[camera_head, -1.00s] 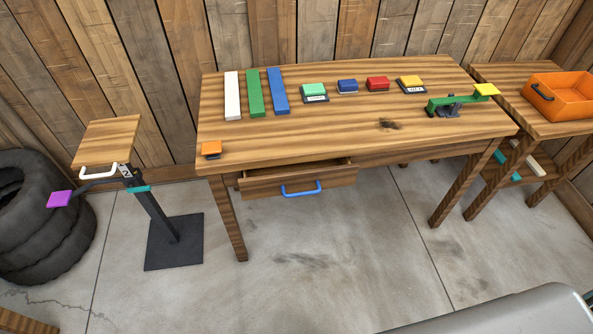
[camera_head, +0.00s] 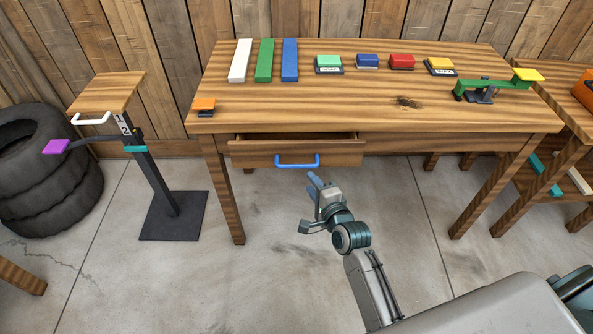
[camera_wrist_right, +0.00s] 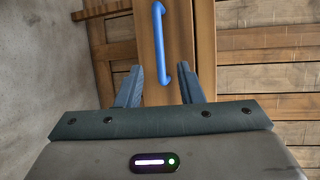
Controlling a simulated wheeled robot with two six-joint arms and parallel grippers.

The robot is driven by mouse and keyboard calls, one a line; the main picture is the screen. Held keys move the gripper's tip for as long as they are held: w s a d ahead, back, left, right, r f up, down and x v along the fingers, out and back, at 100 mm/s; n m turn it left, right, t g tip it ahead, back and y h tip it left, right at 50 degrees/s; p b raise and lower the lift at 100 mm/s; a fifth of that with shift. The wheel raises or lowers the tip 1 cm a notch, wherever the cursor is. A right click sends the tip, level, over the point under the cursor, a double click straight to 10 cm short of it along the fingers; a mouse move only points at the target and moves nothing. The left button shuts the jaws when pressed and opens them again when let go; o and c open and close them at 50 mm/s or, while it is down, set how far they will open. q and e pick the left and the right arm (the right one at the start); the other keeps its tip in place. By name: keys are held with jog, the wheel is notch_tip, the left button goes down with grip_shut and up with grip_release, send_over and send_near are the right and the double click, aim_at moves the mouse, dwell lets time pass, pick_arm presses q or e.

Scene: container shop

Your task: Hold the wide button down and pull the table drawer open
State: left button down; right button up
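The table drawer (camera_head: 345,154) sits under the wooden table's front edge. Its front stands a little out, with a dark gap behind its top. A blue bar handle (camera_head: 297,161) is on its front. My right gripper (camera_head: 309,204) is in front of and below the drawer, apart from the handle. In the right wrist view my right gripper (camera_wrist_right: 160,85) is open and empty, with the blue handle (camera_wrist_right: 158,40) ahead between its fingers. Green (camera_head: 328,62), blue (camera_head: 367,60), red (camera_head: 402,61) and yellow (camera_head: 440,65) buttons stand on the table; I cannot tell which is the wide one. My left gripper is out of view.
An orange button (camera_head: 204,103) sits at the table's left corner. White, green and blue strips lie at the back left. A green lever (camera_head: 495,85) with a yellow pad stands at the right. A stand (camera_head: 160,185) and tyres are left.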

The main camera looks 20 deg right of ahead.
aim_at(300, 167)
jog(key=x, duration=1)
grip_shut()
